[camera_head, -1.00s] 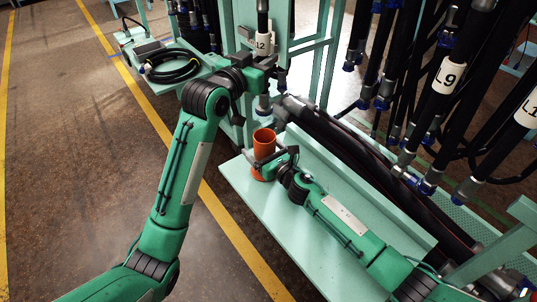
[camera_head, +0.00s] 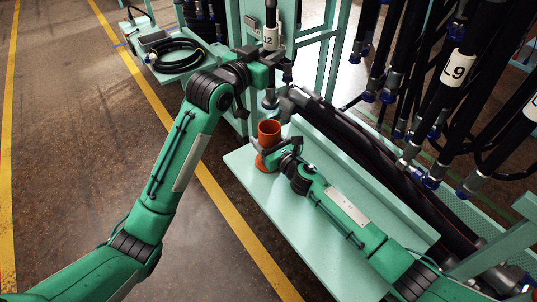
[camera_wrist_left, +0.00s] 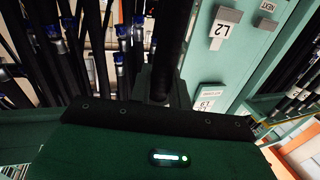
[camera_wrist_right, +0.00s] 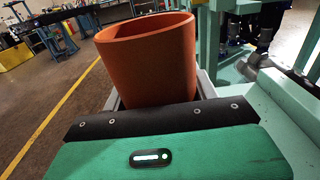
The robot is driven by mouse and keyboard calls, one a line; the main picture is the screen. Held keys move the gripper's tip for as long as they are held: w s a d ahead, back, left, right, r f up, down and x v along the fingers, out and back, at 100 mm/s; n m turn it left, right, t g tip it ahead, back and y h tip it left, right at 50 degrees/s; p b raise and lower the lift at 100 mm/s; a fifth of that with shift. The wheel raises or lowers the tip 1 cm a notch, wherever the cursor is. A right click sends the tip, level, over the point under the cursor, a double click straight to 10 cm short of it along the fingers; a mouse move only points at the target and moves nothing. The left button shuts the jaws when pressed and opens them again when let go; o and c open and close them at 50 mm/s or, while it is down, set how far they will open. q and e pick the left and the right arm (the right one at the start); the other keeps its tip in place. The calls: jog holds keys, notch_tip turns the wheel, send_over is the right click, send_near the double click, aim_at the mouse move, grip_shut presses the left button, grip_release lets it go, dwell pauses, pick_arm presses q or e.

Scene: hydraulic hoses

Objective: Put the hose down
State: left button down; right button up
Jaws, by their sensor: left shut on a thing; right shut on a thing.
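In the left wrist view the hose (camera_wrist_left: 173,40) runs up from my left gripper (camera_wrist_left: 160,88). My right gripper (camera_head: 262,150) is shut on the cup near the front shelf. The cup also fills the upper middle of the right wrist view (camera_wrist_right: 150,60). I cannot tell whether its base touches the shelf.
The pale green shelf (camera_head: 300,230) has bare room in front. Thick dark hoses (camera_head: 365,165) lie behind its raised edge. Several labelled hoses, including L9 (camera_head: 453,69), hang at right. A coiled black hose (camera_head: 178,56) lies on a side ledge. A rack tag L2 (camera_wrist_left: 222,28) shows.

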aim_at(270, 121)
pick_arm(q)
jog(key=shift+a+f+h, duration=0.15)
jog(key=shift+f+h, duration=0.15)
jog(key=shift+f, duration=0.5)
notch_tip(270, 121, down, 18)
jog(key=shift+r, duration=0.15)
jog(key=shift+f, duration=0.5)
jog(key=shift+f, duration=0.1)
jog(key=c, duration=1.3)
grip_release()
